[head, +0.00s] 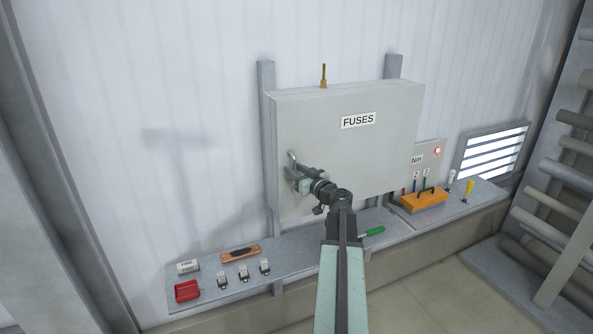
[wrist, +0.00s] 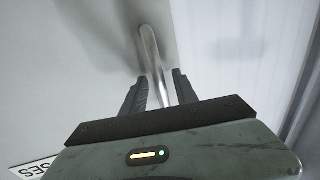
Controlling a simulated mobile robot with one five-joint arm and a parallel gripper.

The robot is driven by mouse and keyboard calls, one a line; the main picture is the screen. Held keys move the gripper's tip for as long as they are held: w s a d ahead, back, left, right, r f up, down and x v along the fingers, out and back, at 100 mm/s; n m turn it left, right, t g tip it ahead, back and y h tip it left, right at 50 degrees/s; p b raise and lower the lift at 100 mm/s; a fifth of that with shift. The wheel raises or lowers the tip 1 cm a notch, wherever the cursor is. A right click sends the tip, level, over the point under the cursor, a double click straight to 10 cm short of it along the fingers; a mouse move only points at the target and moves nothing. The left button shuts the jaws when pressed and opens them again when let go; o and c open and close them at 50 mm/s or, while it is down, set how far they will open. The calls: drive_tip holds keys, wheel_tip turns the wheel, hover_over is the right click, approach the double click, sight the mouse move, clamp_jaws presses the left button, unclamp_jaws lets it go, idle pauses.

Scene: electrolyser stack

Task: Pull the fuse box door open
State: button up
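The fuse box door (head: 385,145) is a pale grey panel with a FUSES label, and it looks shut against the box. A metal bar handle (head: 291,158) stands near its left edge. My gripper (head: 297,178) is at this handle, and my arm hides part of the door's lower area. In the wrist view the handle (wrist: 150,50) runs down between the two dark fingers of my gripper (wrist: 160,90). The fingers are apart, with a narrow gap showing on each side of the bar. The handle's lower end is hidden behind the gripper body.
A shelf (head: 330,255) runs below the box. It carries a red item (head: 187,291), several small switch-like parts, an orange-brown tool (head: 240,254), a green-handled screwdriver (head: 372,232) and an orange case (head: 425,201). A pipe rack (head: 560,200) stands at right. The wall left of the box is clear.

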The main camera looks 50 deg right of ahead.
clamp_jaws()
idle(1.2)
